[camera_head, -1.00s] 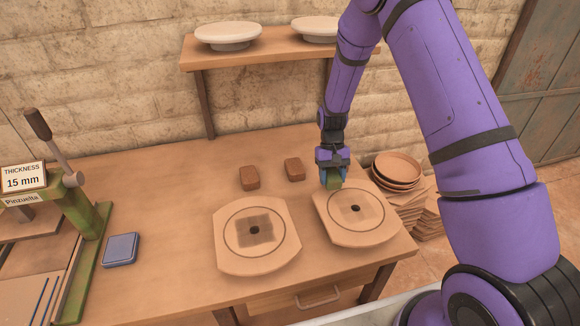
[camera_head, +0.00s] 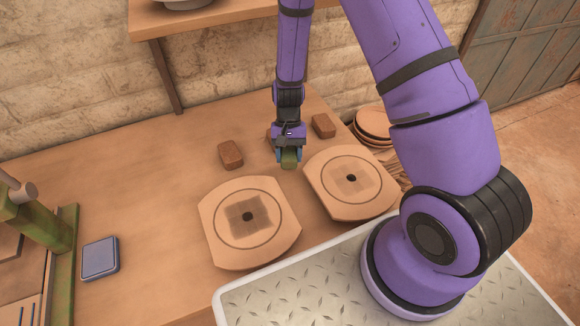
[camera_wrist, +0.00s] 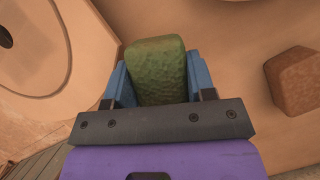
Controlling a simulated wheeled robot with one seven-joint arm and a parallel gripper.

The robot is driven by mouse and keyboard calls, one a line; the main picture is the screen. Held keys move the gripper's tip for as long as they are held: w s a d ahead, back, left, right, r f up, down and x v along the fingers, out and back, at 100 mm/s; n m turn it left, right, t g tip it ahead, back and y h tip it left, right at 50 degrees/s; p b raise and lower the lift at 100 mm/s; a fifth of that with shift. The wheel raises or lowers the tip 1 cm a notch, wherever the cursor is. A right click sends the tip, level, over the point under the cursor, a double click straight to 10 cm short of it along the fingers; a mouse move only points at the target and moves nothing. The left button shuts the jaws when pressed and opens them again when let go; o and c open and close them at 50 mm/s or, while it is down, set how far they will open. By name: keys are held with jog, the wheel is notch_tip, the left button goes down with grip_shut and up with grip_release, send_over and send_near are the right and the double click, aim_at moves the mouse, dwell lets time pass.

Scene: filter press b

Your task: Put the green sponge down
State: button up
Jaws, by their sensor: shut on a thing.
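My gripper (camera_head: 289,156) is shut on the green sponge (camera_head: 290,162). In the wrist view the sponge (camera_wrist: 158,72) sits between the two blue fingers and sticks out past them. In the head view the sponge is over the wooden table (camera_head: 150,180), behind the gap between the two round-sided boards. I cannot tell whether its underside touches the table.
The left board (camera_head: 215,215) and right board (camera_head: 325,195) each have a dark central hole. Brown blocks stand behind them, one at left (camera_head: 230,155), one at right (camera_head: 323,125); another is partly hidden behind my gripper. A blue-grey pad (camera_head: 100,258) lies at left.

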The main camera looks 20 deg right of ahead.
aim_at(290, 173)
jog(key=shift+f, duration=2.6)
jog(key=shift+f, duration=0.15)
jog(key=o, duration=0.8)
jog(key=shift+c, duration=0.2)
jog(key=shift+s, duration=0.1)
jog(key=shift+d, duration=0.1)
